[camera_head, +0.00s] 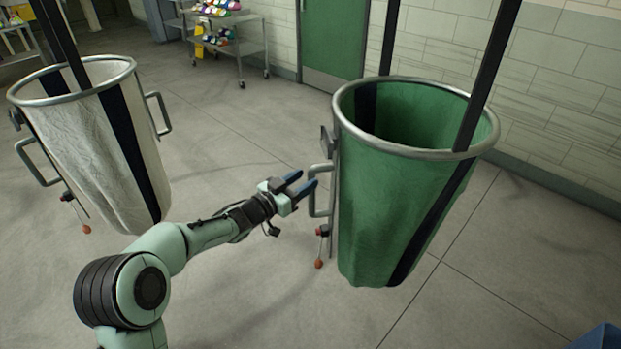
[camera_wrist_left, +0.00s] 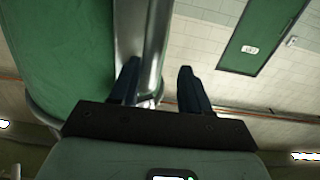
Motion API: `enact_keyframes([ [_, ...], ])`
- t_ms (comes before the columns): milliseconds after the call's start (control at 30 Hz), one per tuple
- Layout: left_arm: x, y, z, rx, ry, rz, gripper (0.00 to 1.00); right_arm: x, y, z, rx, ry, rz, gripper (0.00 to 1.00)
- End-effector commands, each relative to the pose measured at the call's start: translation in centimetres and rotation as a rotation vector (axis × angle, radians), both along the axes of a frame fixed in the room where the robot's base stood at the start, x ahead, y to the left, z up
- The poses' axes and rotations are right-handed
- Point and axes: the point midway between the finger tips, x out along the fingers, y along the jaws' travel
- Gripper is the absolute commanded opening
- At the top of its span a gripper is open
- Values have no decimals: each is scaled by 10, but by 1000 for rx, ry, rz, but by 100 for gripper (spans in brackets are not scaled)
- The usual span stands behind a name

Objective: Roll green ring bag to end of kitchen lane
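The green ring bag (camera_head: 390,210) hangs from dark straps, its round metal ring on top and a D-shaped metal handle (camera_head: 312,200) on its left side. My left gripper (camera_head: 305,182) is at that handle, its two dark fingers apart. In the left wrist view, the fingers (camera_wrist_left: 160,85) are spread and a metal bar (camera_wrist_left: 152,45) shows between them, with the green bag (camera_wrist_left: 60,60) on the left. I cannot tell whether the fingers touch the bar. My right gripper is not in view.
A white ring bag (camera_head: 90,140) with side handles hangs at the left. A metal cart (camera_head: 240,50) with colourful items stands at the back, beside a green door (camera_head: 332,40). A tiled wall (camera_head: 560,90) runs behind the green bag. Grey floor (camera_head: 250,300) is open in front.

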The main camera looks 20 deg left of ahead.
Motion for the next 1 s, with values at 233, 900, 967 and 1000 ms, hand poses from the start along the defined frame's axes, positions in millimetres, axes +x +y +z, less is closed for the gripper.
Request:
enact_keyframes([
  [233,-54,25,-2,3,1,5,46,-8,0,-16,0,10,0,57],
  [900,-90,39,0,1,-1,0,46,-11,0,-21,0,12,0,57],
  [967,-90,39,1,1,-1,0,46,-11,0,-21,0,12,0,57],
  [1000,-90,39,0,1,-1,-1,46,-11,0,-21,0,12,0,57],
])
